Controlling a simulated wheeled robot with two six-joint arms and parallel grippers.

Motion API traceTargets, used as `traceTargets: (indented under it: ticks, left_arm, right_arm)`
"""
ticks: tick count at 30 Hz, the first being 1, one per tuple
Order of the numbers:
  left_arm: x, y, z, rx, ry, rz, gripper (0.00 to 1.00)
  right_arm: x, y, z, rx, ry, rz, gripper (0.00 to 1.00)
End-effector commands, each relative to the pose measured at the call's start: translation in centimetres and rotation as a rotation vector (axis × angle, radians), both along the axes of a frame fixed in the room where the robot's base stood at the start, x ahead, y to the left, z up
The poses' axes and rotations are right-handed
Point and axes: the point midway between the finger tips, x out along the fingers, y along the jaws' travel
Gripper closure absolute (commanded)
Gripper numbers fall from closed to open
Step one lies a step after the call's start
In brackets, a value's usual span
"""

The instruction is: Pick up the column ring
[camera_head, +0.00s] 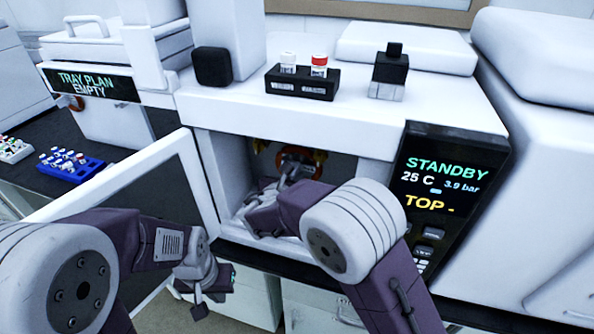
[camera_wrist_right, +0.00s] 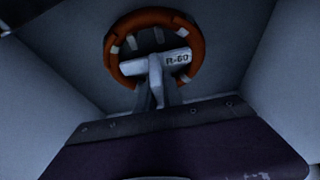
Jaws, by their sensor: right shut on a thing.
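The column ring is an orange ring (camera_wrist_right: 117,68) with pale bands and a white crossbar labelled what looks like R-60. In the head view the ring (camera_head: 285,157) sits inside the open compartment, partly hidden by my right gripper. My right gripper (camera_wrist_right: 157,85) is shut on the ring's white crossbar; in the head view the right gripper (camera_head: 292,172) reaches into the compartment. My left gripper (camera_head: 205,292) hangs low in front of the cabinet, away from the ring. Its fingers are too small and angled to tell open from shut.
The compartment's door (camera_head: 140,185) stands open on the left. Compartment walls close around my right arm. On top are a black vial holder (camera_head: 302,84) and a dark-capped bottle (camera_head: 389,72). A display (camera_head: 446,180) reads STANDBY. A blue vial rack (camera_head: 70,165) stands at left.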

Motion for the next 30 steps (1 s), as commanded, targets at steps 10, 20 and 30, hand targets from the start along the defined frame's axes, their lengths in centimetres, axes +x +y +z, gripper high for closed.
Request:
traceTargets:
  ticks: [10, 20, 30]
  left_arm:
    - [0.0, 0.0, 0.2, 0.0, 0.0, 0.0, 1.0]
    - [0.0, 0.0, 0.1, 0.0, 0.0, 0.0, 1.0]
    - [0.0, 0.0, 0.3, 0.0, 0.0, 0.0, 1.0]
  right_arm:
    - [-1.8, 0.7, 1.5, 0.0, 0.0, 0.004, 1.0]
    - [-11.5, 3.9, 1.5, -0.001, 0.0, 0.009, 1.0]
    - [-16.9, 5.5, 1.5, 0.0, -0.001, 0.001, 1.0]
